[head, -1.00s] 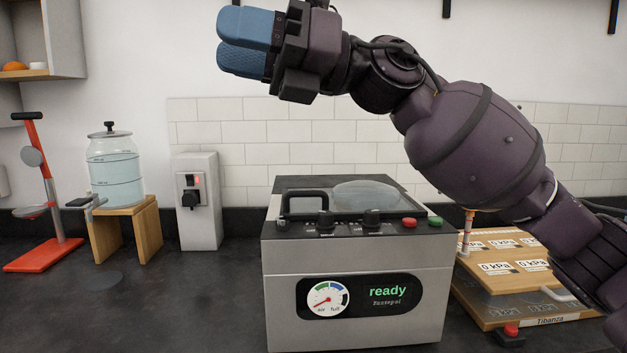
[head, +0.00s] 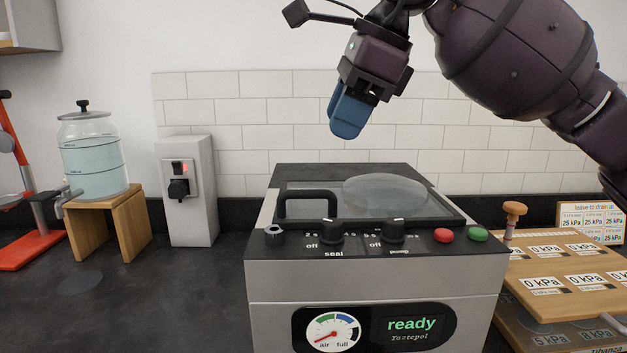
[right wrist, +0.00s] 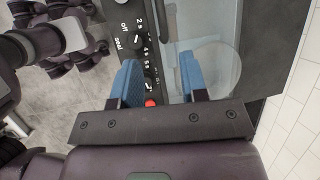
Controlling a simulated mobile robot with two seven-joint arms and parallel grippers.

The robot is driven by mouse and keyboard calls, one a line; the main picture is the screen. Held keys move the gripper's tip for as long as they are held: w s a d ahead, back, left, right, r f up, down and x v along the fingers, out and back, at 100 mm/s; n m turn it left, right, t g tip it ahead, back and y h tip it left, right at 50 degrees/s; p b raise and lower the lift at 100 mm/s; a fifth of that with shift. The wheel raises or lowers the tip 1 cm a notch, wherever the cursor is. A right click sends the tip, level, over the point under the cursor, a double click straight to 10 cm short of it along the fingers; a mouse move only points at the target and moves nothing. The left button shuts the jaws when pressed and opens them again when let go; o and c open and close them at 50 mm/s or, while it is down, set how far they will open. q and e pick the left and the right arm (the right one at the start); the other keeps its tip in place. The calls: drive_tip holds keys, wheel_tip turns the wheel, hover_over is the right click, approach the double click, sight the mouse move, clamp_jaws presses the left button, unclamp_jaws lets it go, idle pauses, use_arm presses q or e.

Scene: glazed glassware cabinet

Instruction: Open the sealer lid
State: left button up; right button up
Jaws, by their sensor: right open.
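The sealer (head: 375,290) is a grey box with a black top panel, and its display reads "ready". Its lid (head: 360,195) is shut, with a clear domed window and a black loop handle (head: 308,203) at the front left. The lid also shows in the right wrist view (right wrist: 212,62). My left gripper is not in view.
Two knobs (head: 330,232), a red button (head: 443,235) and a green button (head: 478,234) line the sealer's front edge. A water jar (head: 92,160) on a wooden stand and a grey switch box (head: 188,190) are to the left.

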sight(313, 192)
drive_tip(key=b+x, duration=0.1)
drive_tip(key=x, duration=0.8)
drive_tip(key=shift+w+f, duration=0.15)
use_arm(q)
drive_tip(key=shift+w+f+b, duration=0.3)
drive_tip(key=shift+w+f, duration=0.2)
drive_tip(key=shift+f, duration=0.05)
use_arm(e)
drive_tip(key=shift+w+a+f, duration=0.1)
drive_tip(key=shift+a+f, duration=0.2)
drive_tip(key=shift+f, duration=0.35)
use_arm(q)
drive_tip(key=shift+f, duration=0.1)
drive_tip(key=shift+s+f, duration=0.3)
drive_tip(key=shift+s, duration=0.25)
use_arm(e)
clamp_jaws()
